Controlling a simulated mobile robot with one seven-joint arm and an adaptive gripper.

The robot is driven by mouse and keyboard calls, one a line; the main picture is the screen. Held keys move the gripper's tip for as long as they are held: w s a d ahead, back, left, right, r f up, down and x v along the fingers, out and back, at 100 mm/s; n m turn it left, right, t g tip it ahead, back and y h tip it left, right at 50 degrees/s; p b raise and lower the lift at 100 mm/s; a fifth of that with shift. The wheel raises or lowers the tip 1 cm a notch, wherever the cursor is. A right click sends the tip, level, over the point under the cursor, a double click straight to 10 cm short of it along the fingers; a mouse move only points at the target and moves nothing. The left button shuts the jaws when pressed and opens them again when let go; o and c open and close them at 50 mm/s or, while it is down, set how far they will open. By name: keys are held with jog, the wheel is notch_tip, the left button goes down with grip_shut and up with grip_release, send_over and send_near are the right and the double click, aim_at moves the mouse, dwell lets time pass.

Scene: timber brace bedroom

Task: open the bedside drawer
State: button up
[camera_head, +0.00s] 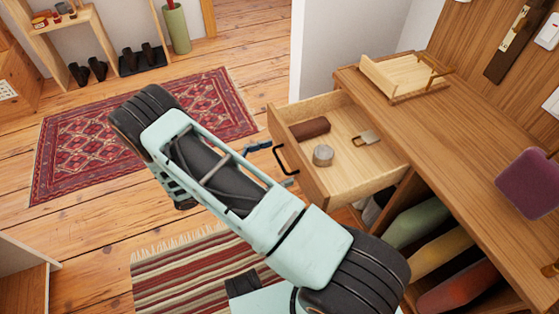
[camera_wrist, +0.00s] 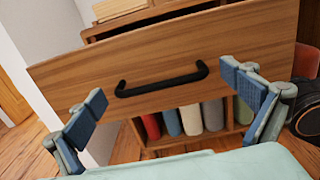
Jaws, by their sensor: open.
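The bedside drawer (camera_head: 306,182) is pulled well out from the wooden cabinet, and its inside shows in the head view. In it lie a dark red-brown case, a short round tin and a small tan item with a metal part. Its black bar handle (camera_head: 281,160) is on the front panel. In the wrist view the drawer front (camera_wrist: 240,40) fills the upper part, with the handle (camera_wrist: 160,80) at its middle. My gripper (camera_wrist: 165,92) is open, its blue-padded fingers apart on either side of the handle. They do not appear to touch it.
A wooden tray (camera_head: 385,87) sits on the cabinet top (camera_head: 440,122). Rolled textiles (camera_head: 418,222) fill the shelf below the drawer. A purple cushion-like item (camera_head: 528,183) is at right. A red rug (camera_head: 150,125) and a striped rug (camera_head: 190,270) lie on the floor.

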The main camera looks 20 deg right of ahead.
jog(key=s+a, duration=0.1)
jog(key=a, duration=1.1)
jog(key=shift+r, duration=0.1)
